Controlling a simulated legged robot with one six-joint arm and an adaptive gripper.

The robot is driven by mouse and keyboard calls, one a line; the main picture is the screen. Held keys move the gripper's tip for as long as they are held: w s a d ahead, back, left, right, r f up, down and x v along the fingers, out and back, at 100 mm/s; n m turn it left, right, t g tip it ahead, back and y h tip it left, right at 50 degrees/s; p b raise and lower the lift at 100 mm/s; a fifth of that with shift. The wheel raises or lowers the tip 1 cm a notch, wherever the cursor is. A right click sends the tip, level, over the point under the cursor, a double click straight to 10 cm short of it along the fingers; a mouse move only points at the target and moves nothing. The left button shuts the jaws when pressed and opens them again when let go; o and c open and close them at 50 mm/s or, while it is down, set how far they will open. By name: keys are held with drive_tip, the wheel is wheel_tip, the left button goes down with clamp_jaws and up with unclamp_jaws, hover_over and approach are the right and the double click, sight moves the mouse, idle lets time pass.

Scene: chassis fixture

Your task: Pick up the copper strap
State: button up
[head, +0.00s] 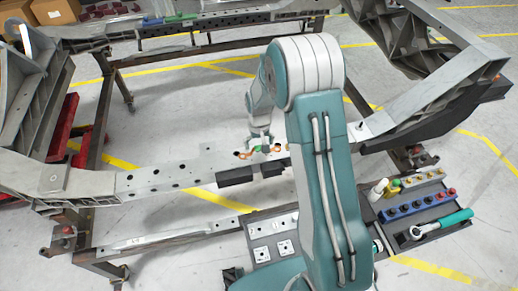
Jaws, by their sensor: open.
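Small copper-coloured pieces show on the grey perforated beam in the middle of the head view. The one at the left, likely part of the copper strap (241,155), lies just left of my gripper. Another copper-coloured bit shows just right of the gripper, and I cannot tell whether they are one piece. My gripper (260,150) is open and points down over the beam at this spot. It is small in view, and a green patch shows by it. My own arm covers the beam to the right. I cannot tell whether the fingers touch the strap.
The perforated beam (170,178) spans the chassis fixture, with black blocks (235,176) on its near side. A tray with a blue socket rack (415,205) and a teal-handled ratchet (445,223) stands at the right. Red parts (65,125) are at the left.

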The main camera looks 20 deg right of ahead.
drive_tip(key=shift+d+f, duration=0.2)
drive_tip(key=shift+f, duration=0.4)
drive_tip(key=c, duration=1.2)
drive_tip(key=shift+s, duration=0.1)
drive_tip(key=shift+c, duration=0.2)
drive_tip(key=shift+f, duration=0.1)
drive_tip(key=shift+r, duration=0.4)
drive_tip(key=shift+c, duration=0.4)
wheel_tip(320, 180, up, 2)
drive_tip(key=shift+r, duration=0.25)
clamp_jaws()
drive_tip(key=s+d+r, duration=0.3)
drive_tip(key=s+r, duration=0.7)
drive_tip(key=s, duration=0.3)
drive_tip(key=shift+s+d, duration=0.2)
